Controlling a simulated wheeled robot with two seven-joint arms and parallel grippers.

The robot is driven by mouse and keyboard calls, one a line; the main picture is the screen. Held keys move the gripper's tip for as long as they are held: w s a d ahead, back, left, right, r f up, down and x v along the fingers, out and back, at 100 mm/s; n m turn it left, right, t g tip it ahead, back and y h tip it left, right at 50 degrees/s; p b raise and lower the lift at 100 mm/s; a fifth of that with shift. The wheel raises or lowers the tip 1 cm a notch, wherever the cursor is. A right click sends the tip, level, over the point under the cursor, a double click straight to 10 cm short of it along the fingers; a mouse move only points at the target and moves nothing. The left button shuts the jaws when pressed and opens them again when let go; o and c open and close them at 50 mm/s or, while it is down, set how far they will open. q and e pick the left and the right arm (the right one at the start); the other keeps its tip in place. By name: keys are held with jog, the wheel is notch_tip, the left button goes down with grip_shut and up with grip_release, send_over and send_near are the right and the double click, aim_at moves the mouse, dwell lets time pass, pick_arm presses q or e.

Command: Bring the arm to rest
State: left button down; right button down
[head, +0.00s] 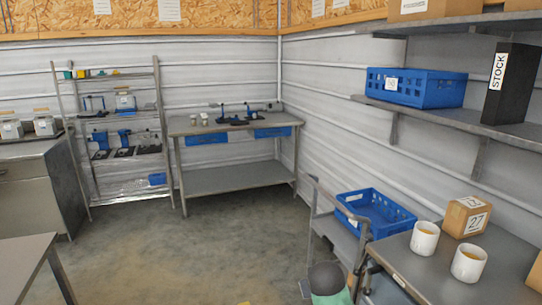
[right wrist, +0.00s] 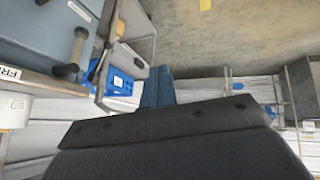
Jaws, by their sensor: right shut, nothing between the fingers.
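My right gripper (right wrist: 158,76) shows in the right wrist view, with its dark body across the bottom and its blue fingers pointing up the picture. The fingers are together and hold nothing. They are beside the cart with the blue crate (right wrist: 120,82), and I cannot tell how far apart they are. No gripper shows in the head view. My left gripper is in neither view.
In the head view, a worktop (head: 430,268) at the right bears two white cups (head: 424,240) (head: 468,264) and a cardboard box (head: 466,216). A blue crate (head: 376,211) sits on a cart beside it. Shelves (head: 455,118) hang above. The floor (head: 200,250) in the middle is clear.

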jog(key=s+f+g, duration=0.2)
jog(key=s+f, duration=0.3)
jog(key=s, duration=0.8)
jog(key=s+d+f+g+y, duration=0.1)
jog(key=s+f, duration=0.5)
jog(key=s, duration=0.8)
jog(key=s+f+g+y, duration=0.1)
jog(key=s+f, duration=0.5)
jog(key=s, duration=0.8)
jog(key=shift+s+d+f+g, duration=0.15)
jog(key=shift+s+f+g, duration=0.1)
jog(key=shift+g, duration=0.65)
